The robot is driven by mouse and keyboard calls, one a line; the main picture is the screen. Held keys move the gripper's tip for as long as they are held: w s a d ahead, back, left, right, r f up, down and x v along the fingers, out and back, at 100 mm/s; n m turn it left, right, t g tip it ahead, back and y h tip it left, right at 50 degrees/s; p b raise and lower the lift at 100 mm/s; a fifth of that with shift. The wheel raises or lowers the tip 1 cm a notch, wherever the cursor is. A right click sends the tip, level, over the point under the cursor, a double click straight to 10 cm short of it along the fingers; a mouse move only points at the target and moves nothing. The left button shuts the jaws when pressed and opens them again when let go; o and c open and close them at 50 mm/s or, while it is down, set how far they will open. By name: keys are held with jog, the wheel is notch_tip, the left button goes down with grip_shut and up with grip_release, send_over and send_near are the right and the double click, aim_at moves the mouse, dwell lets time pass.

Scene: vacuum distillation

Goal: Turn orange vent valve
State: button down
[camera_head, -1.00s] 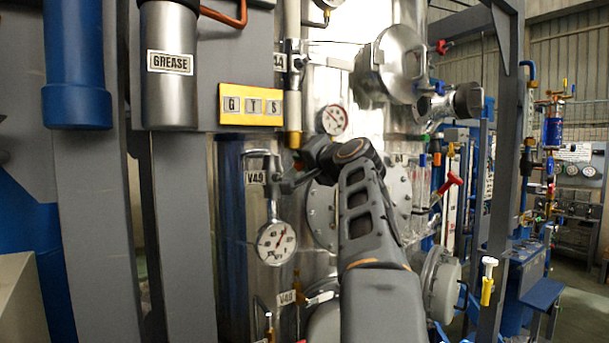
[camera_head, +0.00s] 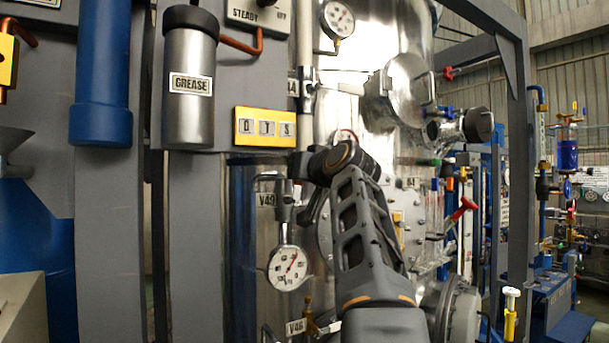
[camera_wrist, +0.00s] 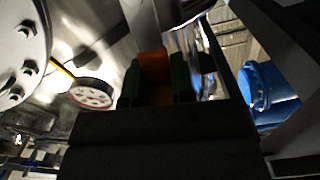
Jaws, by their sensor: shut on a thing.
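In the wrist view, the orange vent valve part (camera_wrist: 152,62) sits between the two dark green fingers of my gripper (camera_wrist: 154,84), which is shut on it. A grey pipe or stem rises above the orange part. In the head view, my gripper is near the lower end of a pale vertical pipe (camera_head: 305,110). My own dark wrist hides the fingertips and the orange part there.
Gauge V49 (camera_head: 288,267) hangs just below and left of my wrist. A GREASE cylinder (camera_head: 190,85) and a yellow letter plate (camera_head: 265,127) are on the left. A round metal port (camera_head: 402,92) juts out at upper right. A red-handled valve (camera_head: 463,208) stands right of my arm.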

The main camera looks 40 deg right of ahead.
jog(key=shift+a+n, duration=0.2)
jog(key=shift+n, duration=0.1)
dwell(0.4)
jog(key=c, duration=1)
grip_release()
jog(key=shift+o, duration=0.2)
jog(key=shift+s, duration=0.1)
jog(key=s+a+b, duration=0.2)
jog(key=s+b, duration=0.2)
jog(key=s, duration=0.9)
jog(key=shift+s, duration=0.25)
